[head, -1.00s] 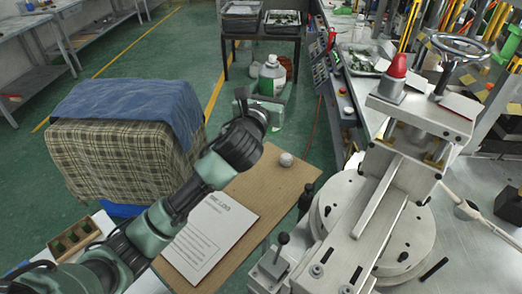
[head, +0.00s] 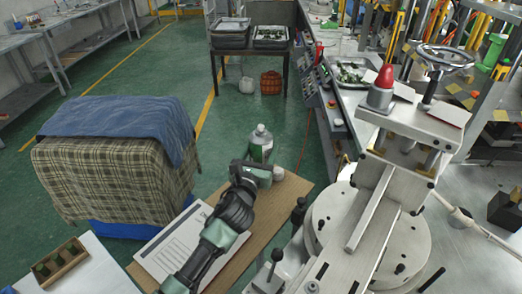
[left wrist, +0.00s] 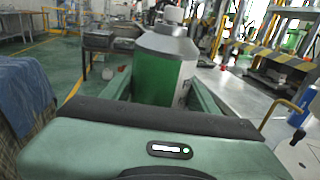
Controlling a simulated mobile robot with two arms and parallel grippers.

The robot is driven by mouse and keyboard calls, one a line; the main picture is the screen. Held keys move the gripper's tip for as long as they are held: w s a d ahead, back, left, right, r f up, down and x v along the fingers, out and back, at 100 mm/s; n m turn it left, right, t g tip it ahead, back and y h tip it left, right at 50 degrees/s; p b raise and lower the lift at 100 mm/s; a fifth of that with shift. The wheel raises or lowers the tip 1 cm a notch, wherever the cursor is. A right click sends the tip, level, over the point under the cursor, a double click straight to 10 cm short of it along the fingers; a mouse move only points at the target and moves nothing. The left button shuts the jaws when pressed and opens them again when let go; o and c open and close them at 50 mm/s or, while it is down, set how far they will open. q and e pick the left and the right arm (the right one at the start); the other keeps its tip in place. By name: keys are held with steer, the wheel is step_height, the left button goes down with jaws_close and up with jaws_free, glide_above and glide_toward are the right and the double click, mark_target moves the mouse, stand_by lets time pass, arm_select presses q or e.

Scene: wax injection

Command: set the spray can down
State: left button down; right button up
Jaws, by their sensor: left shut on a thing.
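The spray can (head: 261,144), green and silver-white with a pale cap, stands upright in the grasp of my left gripper (head: 258,166). In the left wrist view the can (left wrist: 160,68) rises between the two fingers, its lower part hidden behind the gripper body. The can is at the far end of the brown board (head: 290,192). I cannot tell whether its base touches anything. My right gripper is not in view.
A small white round object (head: 278,173) sits on the board just right of the gripper. A printed sheet (head: 160,255) lies on the board's left. The metal press (head: 375,215) stands close on the right. A cloth-covered stack (head: 115,165) stands on the left.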

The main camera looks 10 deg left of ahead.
arm_select(q)
steer(key=shift+r, duration=0.1)
steer(key=shift+c, duration=2.1)
jaws_free()
steer(key=shift+s, duration=0.2)
steer(key=s+p, duration=0.2)
steer(key=s, duration=0.9)
steer(key=shift+s, duration=0.35)
